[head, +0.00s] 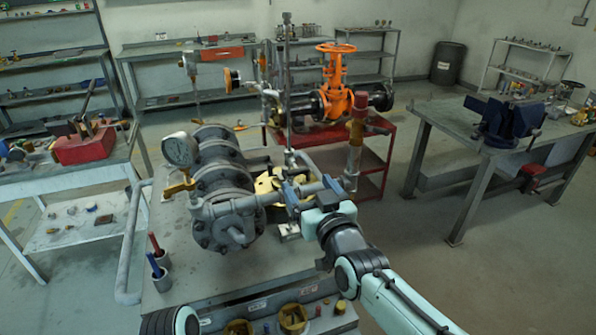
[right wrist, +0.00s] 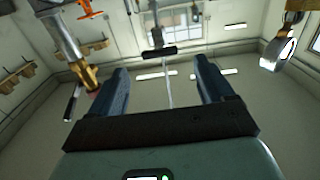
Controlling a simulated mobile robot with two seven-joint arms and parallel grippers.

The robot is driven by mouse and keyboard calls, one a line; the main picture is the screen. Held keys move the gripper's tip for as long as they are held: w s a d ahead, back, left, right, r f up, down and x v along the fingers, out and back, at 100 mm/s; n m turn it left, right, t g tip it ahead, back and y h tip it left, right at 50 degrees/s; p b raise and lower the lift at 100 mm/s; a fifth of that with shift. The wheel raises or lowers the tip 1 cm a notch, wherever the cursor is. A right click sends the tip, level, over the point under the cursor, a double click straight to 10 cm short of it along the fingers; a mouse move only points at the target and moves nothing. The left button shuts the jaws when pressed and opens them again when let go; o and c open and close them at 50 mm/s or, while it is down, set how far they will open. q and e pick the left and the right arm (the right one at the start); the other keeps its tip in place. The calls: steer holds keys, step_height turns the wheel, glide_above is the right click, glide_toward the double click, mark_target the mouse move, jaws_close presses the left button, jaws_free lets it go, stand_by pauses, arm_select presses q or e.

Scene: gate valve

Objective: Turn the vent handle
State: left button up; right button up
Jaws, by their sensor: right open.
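In the right wrist view a short black crossbar handle (right wrist: 159,52) sits on a thin rod and appears between the fingers, beyond their tips. I cannot tell for certain that it is the vent handle, and I cannot pick it out in the head view. My right gripper (head: 306,188) is at the grey pipework on the right side of the flanged pump. In the right wrist view my right gripper (right wrist: 161,66) is open, its two dark blue fingers apart with nothing held. Its contact with the pipe is unclear. My left gripper is out of view.
A pressure gauge (head: 180,150) stands left of the pump (head: 221,175). An upright brown-topped pipe (head: 356,140) rises just right of my right gripper. Behind are an orange handwheel valve (head: 335,85) on a red cart (head: 375,165) and a bench with a blue vise (head: 508,120).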

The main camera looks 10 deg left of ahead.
mark_target(299, 173)
steer(key=p+x, duration=0.1)
steer(key=x, duration=0.6)
steer(key=shift+p, duration=0.35)
steer(key=c, duration=1)
